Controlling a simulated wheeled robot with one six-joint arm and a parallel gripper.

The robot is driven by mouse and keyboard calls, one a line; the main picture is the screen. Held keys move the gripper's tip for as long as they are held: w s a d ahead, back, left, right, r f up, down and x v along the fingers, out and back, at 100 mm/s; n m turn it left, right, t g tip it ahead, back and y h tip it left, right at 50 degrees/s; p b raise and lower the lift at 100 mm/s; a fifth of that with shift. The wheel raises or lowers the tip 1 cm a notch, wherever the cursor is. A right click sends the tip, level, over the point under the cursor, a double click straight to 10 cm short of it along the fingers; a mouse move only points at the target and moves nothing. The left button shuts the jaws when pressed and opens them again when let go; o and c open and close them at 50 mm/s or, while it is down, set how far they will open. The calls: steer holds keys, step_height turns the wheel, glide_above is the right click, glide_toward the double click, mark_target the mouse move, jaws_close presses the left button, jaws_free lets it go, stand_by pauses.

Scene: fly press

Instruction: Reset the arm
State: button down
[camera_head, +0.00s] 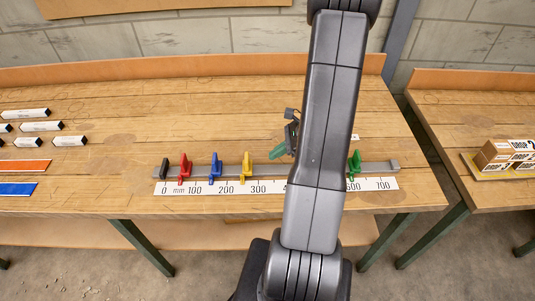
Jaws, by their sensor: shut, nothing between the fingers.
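My arm rises through the middle of the head view and covers part of the wooden bench (385,115). My gripper (279,152) shows only in part, just left of the arm, above the bench and beyond the rail. Its jaws are shut and I see nothing held in them. The grey rail (310,172) with a millimetre scale (210,188) runs along the bench's front. It carries a red stop (184,168), a blue stop (215,167), a yellow stop (246,167) and a green stop (355,166). The arm hides the scale between about 300 and 600.
Several white blocks (70,141), an orange strip (25,166) and a blue strip (17,189) lie at the left. A second bench (440,115) at the right holds small boxes (497,153). The bench's back left is clear.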

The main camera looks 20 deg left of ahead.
steer(key=v, duration=0.8)
steer(key=shift+s+r+b, duration=0.15)
steer(key=shift+r+b, duration=0.05)
steer(key=shift+b, duration=0.2)
steer(key=shift+a, duration=0.15)
steer(key=p+x, duration=0.1)
steer(key=x, duration=0.8)
steer(key=shift+s+a+f, duration=0.1)
steer(key=shift+a+f, duration=0.05)
steer(key=shift+a, duration=0.15)
steer(key=a, duration=0.2)
steer(key=s+a, duration=0.1)
steer(key=a, duration=0.1)
steer(key=shift+s+f, duration=0.15)
steer(key=shift+d+p, duration=0.3)
steer(key=shift+d, duration=0.1)
steer(key=shift+w+d, duration=0.5)
steer(key=shift+d, duration=0.35)
steer(key=shift+s, duration=0.1)
